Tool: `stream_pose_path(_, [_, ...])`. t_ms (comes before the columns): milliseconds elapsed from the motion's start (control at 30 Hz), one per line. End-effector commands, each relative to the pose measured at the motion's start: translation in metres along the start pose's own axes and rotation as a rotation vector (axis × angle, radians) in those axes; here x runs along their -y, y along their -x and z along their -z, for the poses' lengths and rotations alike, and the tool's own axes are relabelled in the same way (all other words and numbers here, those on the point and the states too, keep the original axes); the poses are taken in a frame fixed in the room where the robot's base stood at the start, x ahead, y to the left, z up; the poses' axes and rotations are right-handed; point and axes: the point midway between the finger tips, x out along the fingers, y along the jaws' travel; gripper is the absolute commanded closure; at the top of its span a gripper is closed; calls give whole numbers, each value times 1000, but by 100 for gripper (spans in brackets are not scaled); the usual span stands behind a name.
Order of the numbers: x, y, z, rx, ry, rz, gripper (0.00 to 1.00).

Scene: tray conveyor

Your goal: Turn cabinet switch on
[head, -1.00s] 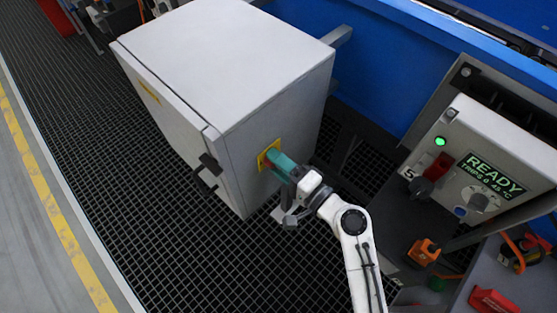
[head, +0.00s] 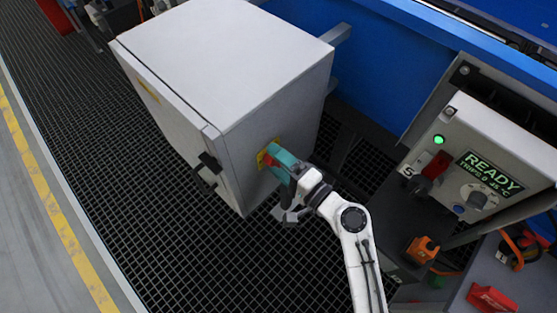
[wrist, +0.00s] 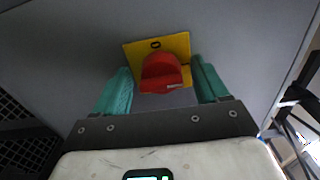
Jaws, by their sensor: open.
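The cabinet (head: 225,75) is a light grey box in the head view. On its right side is a yellow plate (head: 262,160) with a red rotary switch (head: 268,159). In the wrist view, the red switch (wrist: 161,72) stands on the yellow plate (wrist: 178,44), with a "0" mark above it. My gripper (head: 277,158) is at the switch. In the wrist view, my gripper (wrist: 163,88) is open, with one teal finger on each side of the red knob. Gaps show between the fingers and the knob. I cannot tell how far the fingertips are from the panel.
A control panel (head: 490,165) with a green lamp and a READY display stands at the right. A blue conveyor side (head: 390,50) runs behind the cabinet. A black handle (head: 208,165) sticks out at the cabinet's front edge. Dark grating (head: 120,200) covers the floor, clear in front.

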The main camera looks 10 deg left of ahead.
Motion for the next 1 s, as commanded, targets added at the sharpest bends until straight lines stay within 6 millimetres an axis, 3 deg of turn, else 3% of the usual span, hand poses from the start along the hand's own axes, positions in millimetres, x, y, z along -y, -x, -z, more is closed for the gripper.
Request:
stream_pose_path(267, [-1,6,0,-1,0,0,27])
stream_pose_path(700, [-2,83,0,-3,-1,-1,27])
stream_pose_path(1000, [0,108,0,0,1,0,27])
